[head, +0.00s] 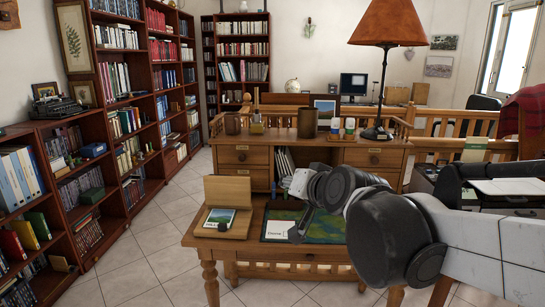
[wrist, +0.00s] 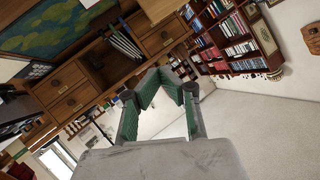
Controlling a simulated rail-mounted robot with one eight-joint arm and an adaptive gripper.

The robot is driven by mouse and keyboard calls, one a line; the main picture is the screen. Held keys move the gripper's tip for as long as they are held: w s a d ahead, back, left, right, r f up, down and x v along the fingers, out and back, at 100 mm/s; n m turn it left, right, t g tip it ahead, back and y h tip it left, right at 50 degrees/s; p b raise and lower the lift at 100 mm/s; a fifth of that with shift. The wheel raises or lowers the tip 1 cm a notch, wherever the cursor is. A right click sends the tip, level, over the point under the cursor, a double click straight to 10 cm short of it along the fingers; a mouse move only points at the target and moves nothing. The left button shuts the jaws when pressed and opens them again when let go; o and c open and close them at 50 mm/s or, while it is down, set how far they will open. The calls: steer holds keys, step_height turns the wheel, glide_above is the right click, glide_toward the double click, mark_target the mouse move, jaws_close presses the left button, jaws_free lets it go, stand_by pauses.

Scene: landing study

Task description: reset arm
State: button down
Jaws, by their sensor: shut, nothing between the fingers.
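My gripper (wrist: 160,76) shows in the wrist view with its green-padded fingers bent inward and their tips together. Nothing is between them. In the head view my arm reaches in from the right edge, over the right part of the wooden desk (head: 257,205). Its end is near the middle of the desk, and the fingers are hard to make out there.
A small wooden box (head: 228,190) with a picture card (head: 220,218) and a green mat (head: 278,229) are on the desk. An orange lamp (head: 388,22) stands on the raised back part. Bookcases (head: 115,72) line the left wall. The tiled floor (head: 130,262) between is clear.

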steer(key=s+d+f+g+h, duration=0.1)
steer(key=s+d+f, duration=0.3)
steer(key=s, duration=0.4)
steer(key=s+d+f+n+g+h+p, duration=0.1)
steer(key=s+d+f+g+h, duration=0.1)
steer(key=s+d, duration=0.4)
steer(key=s+d+f+g+h+p, duration=0.1)
steer(key=s+d+f+g+h, duration=0.1)
steer(key=s+d+f, duration=0.4)
steer(key=s, duration=0.3)
steer(key=shift+s+g, duration=0.3)
steer(key=shift+g, duration=0.1)
